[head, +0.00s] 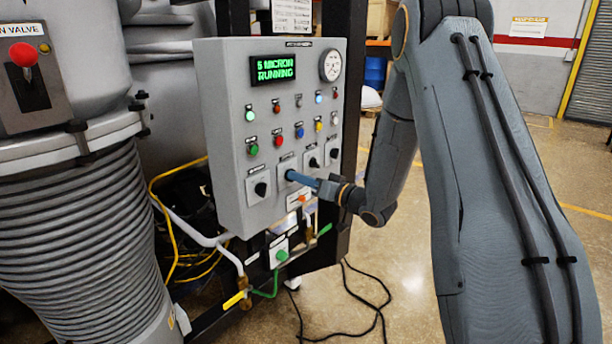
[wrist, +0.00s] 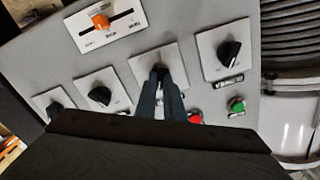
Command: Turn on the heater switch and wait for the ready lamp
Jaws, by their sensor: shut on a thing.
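The grey control panel (head: 235,150) carries a row of black rotary switches on pale square plates; their labels are too small to read, so I cannot tell which is the heater switch. My gripper (head: 290,175) is at the second switch from the left. In the wrist view, my gripper's fingers (wrist: 160,80) are shut on that switch's knob, which they mostly hide; its plate (wrist: 143,64) shows around them. I cannot tell the knob's angle. Small lamps sit above, including a bright pale-blue one (head: 319,98) and a pale-green one (head: 250,116). I cannot tell which is the ready lamp.
The display (head: 273,69) reads "5 MICRON RUNNING", beside a round gauge (head: 330,65). Neighbouring knobs (wrist: 229,52) (wrist: 100,96) stand close on both sides of my fingers. An orange slider (wrist: 100,21) lies below the switch row. A ribbed bellows (head: 80,235) stands left; black cables (head: 350,325) lie on the floor.

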